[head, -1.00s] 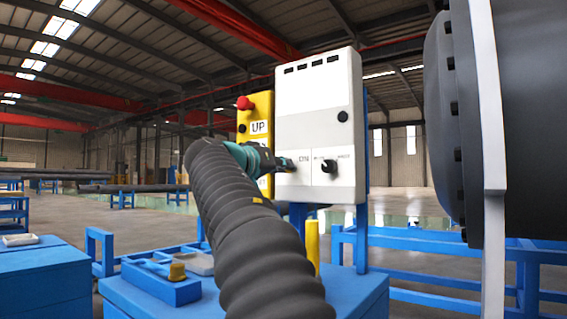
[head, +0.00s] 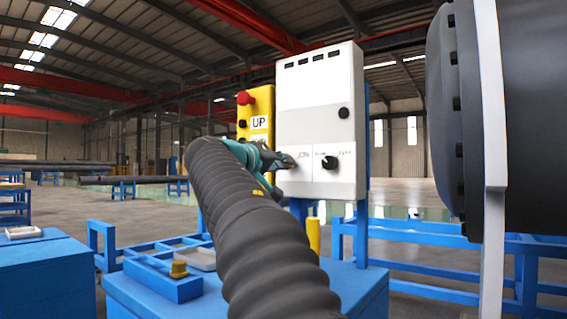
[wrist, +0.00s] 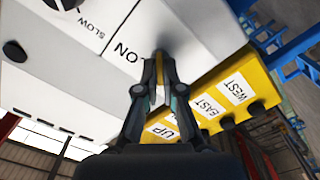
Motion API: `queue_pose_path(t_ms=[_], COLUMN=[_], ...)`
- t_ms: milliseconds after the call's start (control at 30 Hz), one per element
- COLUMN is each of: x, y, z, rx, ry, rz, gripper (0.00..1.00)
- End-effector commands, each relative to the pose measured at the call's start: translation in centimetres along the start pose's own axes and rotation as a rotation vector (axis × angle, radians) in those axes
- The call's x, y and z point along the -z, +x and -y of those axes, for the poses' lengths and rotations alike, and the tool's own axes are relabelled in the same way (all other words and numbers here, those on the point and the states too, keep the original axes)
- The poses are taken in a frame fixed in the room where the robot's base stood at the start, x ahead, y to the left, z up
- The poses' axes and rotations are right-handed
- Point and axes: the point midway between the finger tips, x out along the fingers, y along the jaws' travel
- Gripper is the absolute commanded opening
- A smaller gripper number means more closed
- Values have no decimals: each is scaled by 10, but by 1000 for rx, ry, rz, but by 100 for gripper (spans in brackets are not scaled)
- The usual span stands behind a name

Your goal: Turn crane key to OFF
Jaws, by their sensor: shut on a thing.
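A white control box (head: 318,100) stands on a blue post, with a black selector knob (head: 330,162) low on its front. My gripper (head: 290,161) is at the lower left of that front, beside the knob. In the wrist view, my gripper (wrist: 160,92) has its fingers close together against the white panel, next to a printed ON label (wrist: 125,52). The fingers are shut on the crane key, which they mostly hide. I cannot read the key's angle. A black knob by the SLOW label (wrist: 88,22) shows in the wrist view.
A yellow pendant (head: 255,125) with a red button (head: 245,97) and labelled buttons stands just left of the box. A blue cabinet (head: 355,285) is below it. A large dark flanged shell (head: 460,120) and a pale upright (head: 492,150) close off the right side.

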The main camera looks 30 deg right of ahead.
Motion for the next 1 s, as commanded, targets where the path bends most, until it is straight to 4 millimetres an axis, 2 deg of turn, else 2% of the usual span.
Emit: queue_pose_path(t_ms=[133,200,267,533,667,767,1000], x=[0,0,0,0,1,1,1], y=[0,0,0,0,-7,-19,-68], z=[0,0,0,0,0,1,1], rx=[0,0,0,0,2,2,4], ry=[0,0,0,1,1,-1,1], rz=[0,0,0,0,-2,-3,-4], gripper=[0,19,31,31,31,31,31])
